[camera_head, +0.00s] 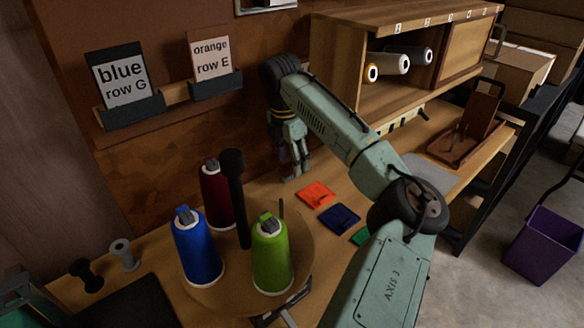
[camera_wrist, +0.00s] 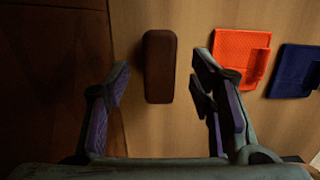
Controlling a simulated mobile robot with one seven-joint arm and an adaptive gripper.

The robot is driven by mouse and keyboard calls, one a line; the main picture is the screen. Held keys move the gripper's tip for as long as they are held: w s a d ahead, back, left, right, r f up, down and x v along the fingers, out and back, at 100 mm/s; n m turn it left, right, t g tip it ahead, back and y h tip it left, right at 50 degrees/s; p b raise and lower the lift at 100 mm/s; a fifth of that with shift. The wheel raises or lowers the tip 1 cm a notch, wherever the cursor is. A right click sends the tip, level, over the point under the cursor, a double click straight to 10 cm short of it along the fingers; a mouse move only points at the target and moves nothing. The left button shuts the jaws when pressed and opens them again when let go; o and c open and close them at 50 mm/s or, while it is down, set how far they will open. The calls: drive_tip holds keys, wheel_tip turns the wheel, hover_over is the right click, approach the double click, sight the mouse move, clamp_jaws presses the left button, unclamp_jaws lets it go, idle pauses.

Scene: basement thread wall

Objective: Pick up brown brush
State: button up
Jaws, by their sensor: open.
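The brown brush (camera_wrist: 159,66) shows in the wrist view as a dark brown, rounded oblong block lying on the wooden worktop. It lies ahead of my gripper (camera_wrist: 162,112), between the lines of the two fingers and nearer the picture's top. My gripper is open, its fingers spread wider than the brush, with nothing between the tips. In the head view my gripper (camera_head: 294,172) points down over the worktop close to the back wall. I cannot make out the brush there; the gripper and arm seem to hide it.
An orange swatch (camera_head: 316,195) and a blue swatch (camera_head: 339,218) lie right of my gripper. A round stand (camera_head: 225,297) with blue, green and dark red thread cones is at front left. A wooden shelf (camera_head: 340,62) stands at back right. The brown wall (camera_wrist: 55,90) is close on the left.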

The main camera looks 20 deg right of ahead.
drive_tip(key=shift+d+f, duration=0.1)
drive_tip(key=shift+f, duration=1.35)
drive_tip(key=shift+c, duration=0.4)
clamp_jaws()
